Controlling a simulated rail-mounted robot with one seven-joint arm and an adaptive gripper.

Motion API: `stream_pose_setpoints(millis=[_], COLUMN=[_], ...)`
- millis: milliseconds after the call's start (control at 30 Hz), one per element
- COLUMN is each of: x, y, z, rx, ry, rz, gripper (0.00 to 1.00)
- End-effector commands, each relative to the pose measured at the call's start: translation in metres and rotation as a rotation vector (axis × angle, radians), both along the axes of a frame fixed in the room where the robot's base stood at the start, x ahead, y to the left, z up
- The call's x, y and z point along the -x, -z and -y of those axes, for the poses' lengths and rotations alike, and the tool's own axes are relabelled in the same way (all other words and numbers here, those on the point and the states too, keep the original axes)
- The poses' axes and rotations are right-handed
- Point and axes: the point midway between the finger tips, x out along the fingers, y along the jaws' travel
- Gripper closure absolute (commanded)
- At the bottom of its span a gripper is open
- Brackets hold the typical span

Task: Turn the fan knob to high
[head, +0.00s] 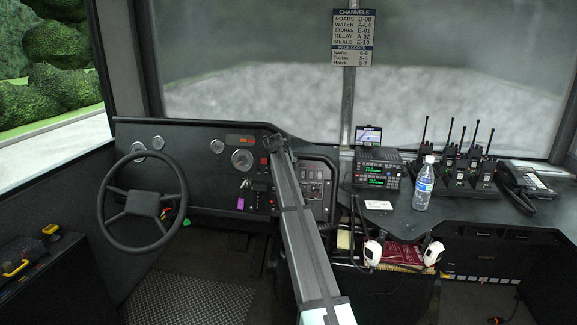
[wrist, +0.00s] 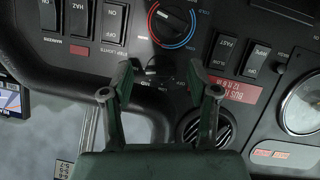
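My gripper (wrist: 159,78) is open in the wrist view, with its two dark fingers spread apart in front of the dash panel. A small black knob (wrist: 160,67) shows between the fingertips, with tiny pale lettering around it; I cannot read its setting, but it looks like the fan knob. The fingers appear to be on either side of it; I cannot tell whether they touch it. In the head view my gripper (head: 272,143) is small at the far end of my arm, against the dashboard (head: 200,175), and the knob cannot be made out.
A dial with a red and blue ring (wrist: 173,22) is beside the knob. Rocker switches (wrist: 110,22) and a round vent (wrist: 205,128) flank it. The steering wheel (head: 143,204) is left of my arm. A radio (head: 377,168) and water bottle (head: 423,185) stand right.

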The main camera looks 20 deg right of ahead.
Motion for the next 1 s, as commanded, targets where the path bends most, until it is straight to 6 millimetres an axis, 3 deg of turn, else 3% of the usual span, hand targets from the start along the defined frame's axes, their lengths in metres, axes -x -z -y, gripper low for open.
stream_pose_setpoints(millis=[367, 700, 1000], x=[0.012, 0.048, 0.067], y=[-0.012, -0.055, -0.078], z=[-0.01, -0.04, -0.057], rx=[0.0, 0.001, 0.001], ry=[0.0, -0.001, 0.001], rz=[-0.001, 0.001, 0.0], gripper=[0.41, 0.41, 0.41])
